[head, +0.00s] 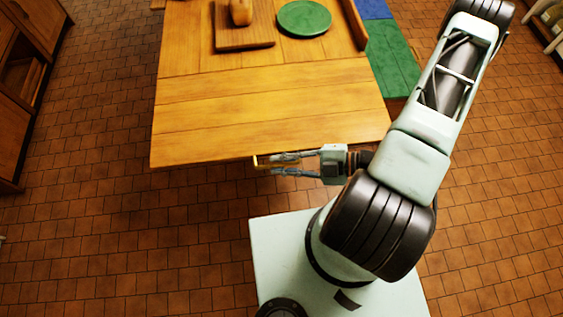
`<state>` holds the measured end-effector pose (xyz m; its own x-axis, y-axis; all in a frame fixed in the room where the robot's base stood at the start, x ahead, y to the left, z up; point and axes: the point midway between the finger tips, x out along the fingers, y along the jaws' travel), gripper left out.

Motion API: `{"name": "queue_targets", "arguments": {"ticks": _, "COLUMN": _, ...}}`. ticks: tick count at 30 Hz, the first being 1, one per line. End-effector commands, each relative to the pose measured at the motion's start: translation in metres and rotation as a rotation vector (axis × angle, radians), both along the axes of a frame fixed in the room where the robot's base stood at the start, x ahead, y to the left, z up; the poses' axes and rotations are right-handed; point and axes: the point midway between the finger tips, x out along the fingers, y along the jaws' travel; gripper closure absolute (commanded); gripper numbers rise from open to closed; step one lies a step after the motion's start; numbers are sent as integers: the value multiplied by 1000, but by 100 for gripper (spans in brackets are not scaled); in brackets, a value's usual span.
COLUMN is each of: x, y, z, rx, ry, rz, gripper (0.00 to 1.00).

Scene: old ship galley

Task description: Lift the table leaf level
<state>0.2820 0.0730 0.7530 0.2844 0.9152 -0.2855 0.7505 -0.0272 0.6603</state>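The table leaf (260,115) is the plain plank section at the near end of the wooden table (190,45). A seam parts it from the rest of the top. It looks roughly in line with the top; from above I cannot tell its exact tilt. A small brass-coloured bar (257,162) shows at the leaf's near edge. My gripper (272,164) points left, right beside that edge, with its fingers at the bar. A gap shows between the fingers, but I cannot tell whether they grip the bar.
A cutting board (245,43) with a loaf (241,12) and a green plate (305,18) are on the table beyond the seam. A green bench (392,58) stands along the right side. Wooden cabinets (18,90) line the left. Tiled floor is free on the left.

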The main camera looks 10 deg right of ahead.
Motion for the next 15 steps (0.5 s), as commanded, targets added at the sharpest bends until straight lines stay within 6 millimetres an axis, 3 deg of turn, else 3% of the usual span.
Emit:
{"name": "queue_targets", "arguments": {"ticks": 8, "x": -4, "y": -16, "z": 4, "rx": -4, "ry": -1, "rz": -3, "gripper": 84}}
{"name": "queue_targets", "arguments": {"ticks": 15, "x": -18, "y": -62, "z": 18, "rx": -6, "ry": -1, "rz": -3, "gripper": 84}}
